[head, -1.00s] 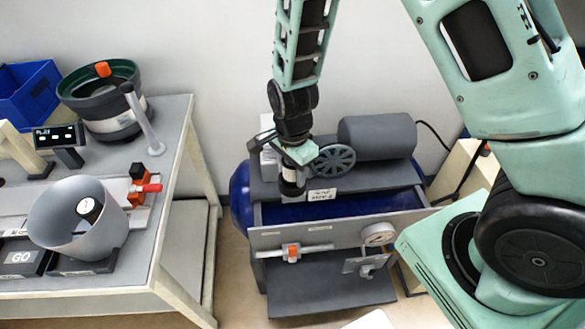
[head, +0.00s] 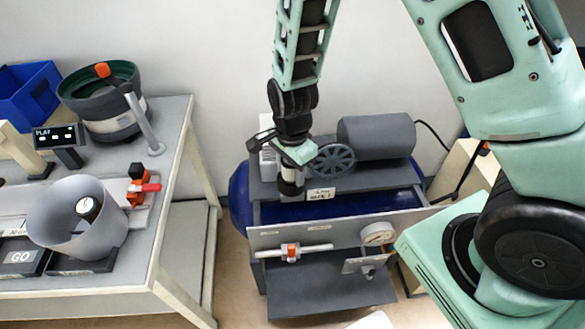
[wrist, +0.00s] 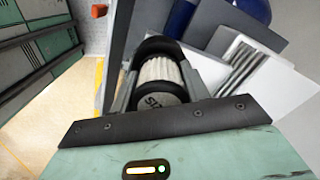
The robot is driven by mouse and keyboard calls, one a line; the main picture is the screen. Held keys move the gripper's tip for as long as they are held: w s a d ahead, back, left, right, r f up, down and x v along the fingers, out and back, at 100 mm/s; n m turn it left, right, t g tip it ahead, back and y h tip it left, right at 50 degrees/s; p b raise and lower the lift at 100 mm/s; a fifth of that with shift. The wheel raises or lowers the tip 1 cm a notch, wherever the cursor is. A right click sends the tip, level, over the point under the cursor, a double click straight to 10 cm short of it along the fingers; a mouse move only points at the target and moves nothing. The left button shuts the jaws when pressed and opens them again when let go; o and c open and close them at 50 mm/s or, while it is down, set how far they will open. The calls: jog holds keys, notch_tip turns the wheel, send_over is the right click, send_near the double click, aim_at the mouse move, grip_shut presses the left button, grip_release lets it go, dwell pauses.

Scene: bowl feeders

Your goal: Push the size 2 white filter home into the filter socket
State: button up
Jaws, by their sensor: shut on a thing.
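My gripper (head: 291,172) is over the grey top deck of the compressor unit, to the left of its spoked wheel. In the wrist view the two fingers are shut on the white filter (wrist: 160,76), a pleated white cylinder with a dark band below it marked with "SIZ" lettering. The filter hangs upright below the gripper in the head view and its lower end is at the deck, behind the small white label (head: 321,194). A dark rounded rim meets its far end in the wrist view. The filter socket itself is hidden, and I cannot tell how deep the filter sits.
A dark grey motor cylinder (head: 376,137) and a spoked wheel (head: 333,161) stand just right of my gripper. A front panel carries an orange-marked valve (head: 291,252) and a gauge (head: 378,233). The bench with the bowl feeder (head: 103,100) is at left.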

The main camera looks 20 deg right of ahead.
jog(key=shift+s+f, duration=0.2)
jog(key=shift+f, duration=0.3)
jog(key=shift+s+f, duration=0.2)
jog(key=shift+f, duration=0.25)
jog(key=o, duration=1.1)
jog(key=shift+a, duration=0.1)
jog(key=shift+o, duration=0.3)
jog(key=shift+w+r+p, duration=0.1)
jog(key=shift+r+p, duration=0.8)
jog(key=shift+p, duration=0.05)
jog(key=shift+c, duration=1.1)
jog(key=shift+o, duration=1.1)
jog(key=shift+r+p, duration=0.3)
jog(key=shift+r, duration=0.05)
jog(key=shift+w+r+p, duration=0.15)
jog(key=shift+r+p, duration=2.25)
jog(key=shift+r, duration=0.25)
